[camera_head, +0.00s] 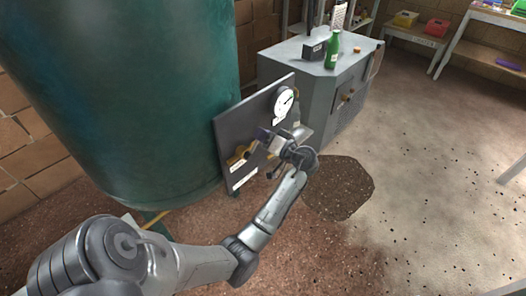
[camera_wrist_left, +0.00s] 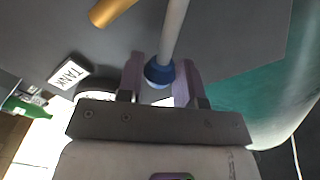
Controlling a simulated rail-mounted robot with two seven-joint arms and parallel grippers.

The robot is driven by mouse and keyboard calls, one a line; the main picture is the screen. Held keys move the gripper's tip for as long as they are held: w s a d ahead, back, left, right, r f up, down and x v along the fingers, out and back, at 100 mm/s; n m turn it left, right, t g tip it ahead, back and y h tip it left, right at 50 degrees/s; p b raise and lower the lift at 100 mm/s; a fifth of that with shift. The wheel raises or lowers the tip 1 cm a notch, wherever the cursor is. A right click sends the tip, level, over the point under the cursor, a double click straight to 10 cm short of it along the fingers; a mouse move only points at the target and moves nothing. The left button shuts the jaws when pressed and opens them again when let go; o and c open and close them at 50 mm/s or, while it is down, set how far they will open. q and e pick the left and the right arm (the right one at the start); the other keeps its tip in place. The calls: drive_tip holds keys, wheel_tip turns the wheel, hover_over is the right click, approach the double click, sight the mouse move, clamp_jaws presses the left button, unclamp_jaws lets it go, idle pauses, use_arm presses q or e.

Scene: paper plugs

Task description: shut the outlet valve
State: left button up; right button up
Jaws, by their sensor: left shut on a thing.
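My left gripper (camera_head: 272,141) is at the face of a grey upright panel (camera_head: 230,128). In the left wrist view its two purple-grey fingers (camera_wrist_left: 160,88) are shut on a grey lever (camera_wrist_left: 173,28) at its blue end (camera_wrist_left: 159,74). A brass-coloured part (camera_head: 237,159) sits on the panel left of the gripper; a brass piece also shows in the wrist view (camera_wrist_left: 110,11). I cannot read which label belongs to the held lever, so I cannot tell if it is the outlet valve. The gripper hides part of the panel. My right gripper is out of view.
A round white gauge (camera_head: 284,102) is on the panel, with a "TANK" label (camera_wrist_left: 69,72) near it. A big green tank (camera_head: 130,90) stands behind at left. A grey cabinet (camera_head: 300,75) with a green bottle (camera_head: 332,50) stands behind. Floor at right is mostly clear, with a dark patch (camera_head: 340,190).

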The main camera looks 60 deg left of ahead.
use_arm(q)
drive_tip(key=shift+s+d+r+n+b, duration=0.15)
drive_tip(key=shift+s+n+b, duration=0.25)
drive_tip(key=shift+n+b, duration=0.4)
drive_tip(key=shift+s+d+r+n+b, duration=0.15)
drive_tip(key=shift+s+r+n+b, duration=0.25)
drive_tip(key=shift+n+b, duration=0.25)
drive_tip(key=shift+s+r, duration=0.1)
